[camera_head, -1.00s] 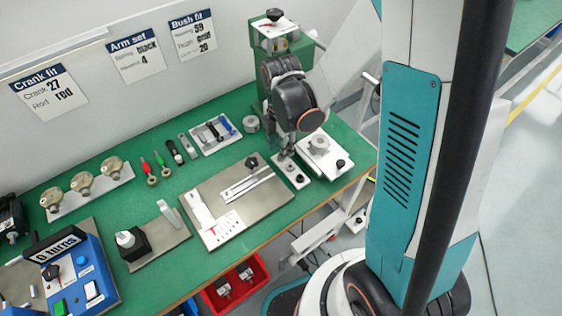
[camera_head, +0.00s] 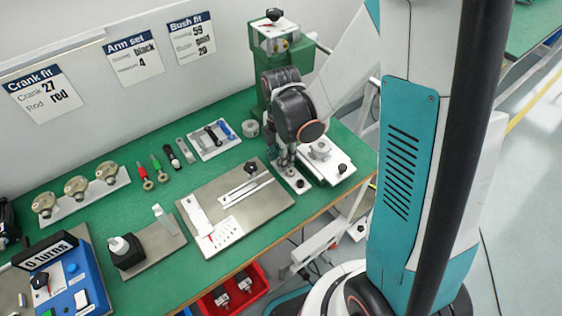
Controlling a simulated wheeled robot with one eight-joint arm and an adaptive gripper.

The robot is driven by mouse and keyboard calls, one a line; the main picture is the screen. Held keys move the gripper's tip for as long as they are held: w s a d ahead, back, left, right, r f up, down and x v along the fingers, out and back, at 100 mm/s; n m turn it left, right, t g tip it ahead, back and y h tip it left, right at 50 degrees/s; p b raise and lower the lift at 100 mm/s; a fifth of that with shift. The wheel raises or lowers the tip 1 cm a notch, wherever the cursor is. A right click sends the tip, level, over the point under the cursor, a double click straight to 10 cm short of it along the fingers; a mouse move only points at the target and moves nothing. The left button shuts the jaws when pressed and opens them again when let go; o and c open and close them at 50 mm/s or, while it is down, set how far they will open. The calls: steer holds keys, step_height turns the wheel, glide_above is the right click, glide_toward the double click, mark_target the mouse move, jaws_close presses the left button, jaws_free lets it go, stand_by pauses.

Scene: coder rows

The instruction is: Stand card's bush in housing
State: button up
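The "Bush fit" card (camera_head: 191,37) hangs on the wall; it shows 59, what looks like "gold", and 20. A grey round part with a hole, apparently the housing (camera_head: 320,150), sits on a white fixture plate (camera_head: 341,169) at the right of the bench. A small white plate (camera_head: 303,187) with small dark round spots lies left of it. My gripper (camera_head: 284,164) points down at the rear of this small plate, close to it. My wrist hides much of the gripper. Its fingers are too small to read, and I cannot make out a bush in them.
A green press (camera_head: 270,45) stands behind my arm. A steel plate (camera_head: 190,207) with a white slide lies to the left. A white tray (camera_head: 207,150) holds several small tools. Red bins (camera_head: 250,283) are below the bench's front edge.

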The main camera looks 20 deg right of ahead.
jaws_close()
steer(key=shift+r, duration=0.15)
